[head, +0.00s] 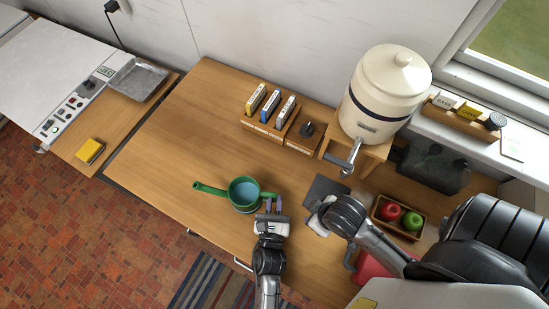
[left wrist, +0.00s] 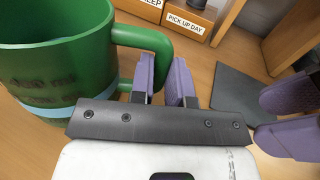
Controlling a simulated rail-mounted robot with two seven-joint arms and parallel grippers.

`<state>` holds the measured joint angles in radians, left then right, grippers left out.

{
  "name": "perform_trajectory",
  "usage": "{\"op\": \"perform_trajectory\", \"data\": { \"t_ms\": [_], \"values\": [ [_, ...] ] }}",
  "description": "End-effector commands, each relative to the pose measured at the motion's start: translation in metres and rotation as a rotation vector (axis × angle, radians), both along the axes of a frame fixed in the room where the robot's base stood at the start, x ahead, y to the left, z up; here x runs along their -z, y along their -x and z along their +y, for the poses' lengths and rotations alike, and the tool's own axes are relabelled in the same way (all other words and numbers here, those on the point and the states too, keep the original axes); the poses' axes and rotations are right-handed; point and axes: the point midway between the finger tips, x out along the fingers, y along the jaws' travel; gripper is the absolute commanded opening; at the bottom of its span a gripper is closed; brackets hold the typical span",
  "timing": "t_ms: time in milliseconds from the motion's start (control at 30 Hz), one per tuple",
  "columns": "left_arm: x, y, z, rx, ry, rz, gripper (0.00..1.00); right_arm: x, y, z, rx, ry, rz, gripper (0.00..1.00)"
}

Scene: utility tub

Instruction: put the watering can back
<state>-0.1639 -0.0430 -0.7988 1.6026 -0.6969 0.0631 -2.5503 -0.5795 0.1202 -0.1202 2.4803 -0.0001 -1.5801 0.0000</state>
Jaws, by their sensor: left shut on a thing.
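The green watering can (head: 244,193) is upright over the wooden table, its spout pointing left; its inside looks blue. Its green body (left wrist: 55,55) and handle (left wrist: 150,40) fill the left of the left wrist view. My left gripper (head: 272,205) is shut on the handle, its purple fingers (left wrist: 166,78) on either side of it. I cannot tell whether the can's base touches the table. My right gripper (head: 318,222) is to the right, apart from the can; its purple fingers (left wrist: 290,115) look spread and empty in the left wrist view.
A dark square mat (head: 326,188) lies right of the can. Behind are a cream dispenser (head: 384,95) with a tap on a wooden stand, and a labelled rack (head: 268,128). A fruit tray (head: 398,216) is at right. The table's left side (head: 180,150) is clear.

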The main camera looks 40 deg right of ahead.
Motion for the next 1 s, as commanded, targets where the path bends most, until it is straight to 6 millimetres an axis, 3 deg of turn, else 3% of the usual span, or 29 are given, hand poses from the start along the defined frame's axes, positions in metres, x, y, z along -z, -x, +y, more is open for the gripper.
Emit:
{"op": "perform_trajectory", "data": {
  "t_ms": [300,333,600,900,1000],
  "values": [
    [0.0032,-0.0004,-0.0002,0.001,0.002,-0.003,0.00,0.0046,0.0000,-0.0017,-0.004,0.005,0.000,0.43],
    [0.0033,-0.0001,0.0001,0.000,0.001,0.001,0.18,0.0036,0.0001,-0.0017,-0.004,0.005,0.000,0.43],
    [0.0027,-0.0001,0.0001,0.000,0.000,0.000,0.42,0.0031,0.0001,-0.0007,-0.001,0.003,0.001,0.43],
    [-0.0023,-0.0001,0.0001,0.000,0.000,0.000,0.42,-0.0018,0.0000,0.0012,0.003,-0.004,0.001,0.43],
    [-0.0007,0.0074,0.0088,-0.001,-0.002,0.001,0.42,-0.0037,0.0003,0.0016,0.004,-0.006,0.001,0.43]
  ]
}}
